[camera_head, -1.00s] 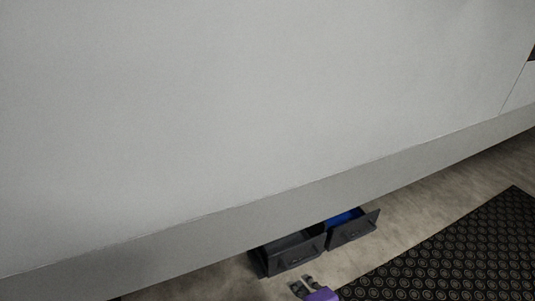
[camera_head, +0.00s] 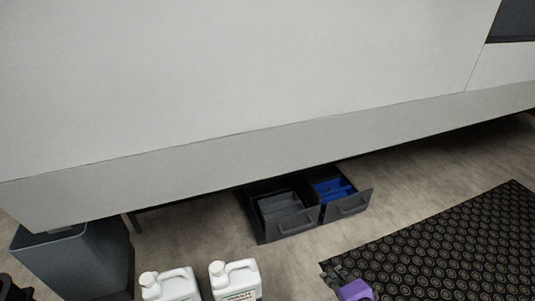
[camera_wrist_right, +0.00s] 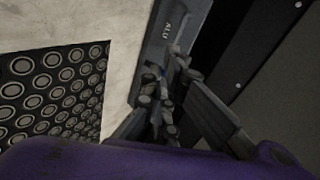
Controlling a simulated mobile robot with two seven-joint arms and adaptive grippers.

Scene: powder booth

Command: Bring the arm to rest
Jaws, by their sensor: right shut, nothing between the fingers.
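My right gripper (camera_head: 335,277) is at the bottom of the head view, with its purple body to the right of dark fingers. In the right wrist view its dark fingers (camera_wrist_right: 163,98) are shut together and hold nothing. In the head view it is below and right of two dark drawers, and apart from them as far as I can see. The left drawer (camera_head: 298,220) and the right drawer (camera_head: 352,203) stand open, the right one with blue inside. My left gripper does not show.
A large pale panel (camera_head: 230,70) fills the upper head view. Two white jugs (camera_head: 170,286) (camera_head: 236,282) and a grey bin (camera_head: 75,265) stand at the lower left. A black studded mat (camera_head: 450,245) lies at the right.

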